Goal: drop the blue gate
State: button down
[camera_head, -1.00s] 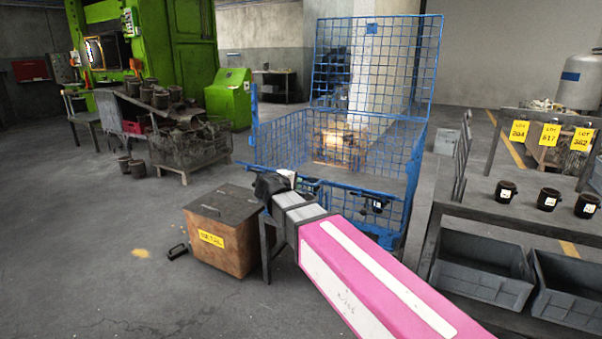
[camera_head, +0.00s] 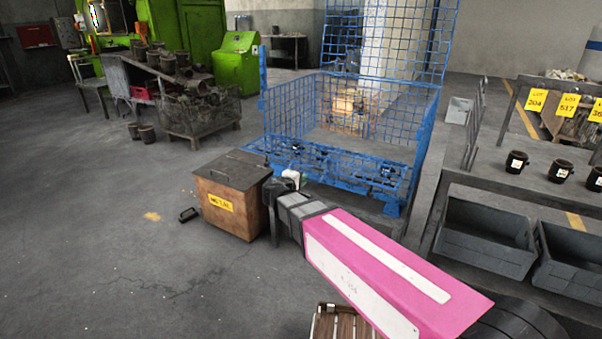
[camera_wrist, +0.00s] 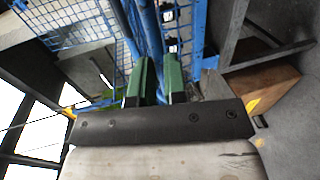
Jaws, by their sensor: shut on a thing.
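The blue gate (camera_head: 345,172) is the mesh front panel of a blue wire cage (camera_head: 290,112). It leans outward and low in front of the cage, close to flat. My gripper (camera_head: 286,184) is at its front edge, toward the left, and its fingertips are mostly hidden by my wrist in the head view. In the wrist view, the two green fingers (camera_wrist: 158,80) are on either side of a blue bar of the gate (camera_wrist: 150,38) and shut on it.
A wooden box with a dark lid (camera_head: 232,195) stands just left of my gripper. Grey bins (camera_head: 485,240) and a bench with black cups (camera_head: 517,162) are on the right. A blue mesh panel (camera_head: 385,40) rises at the cage's back. The floor at left is open.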

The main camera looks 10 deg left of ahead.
jog(key=shift+f, duration=0.35)
jog(key=c, duration=1.2)
grip_release()
jog(key=shift+o, duration=0.2)
jog(key=v, duration=1.1)
jog(key=shift+w, duration=0.1)
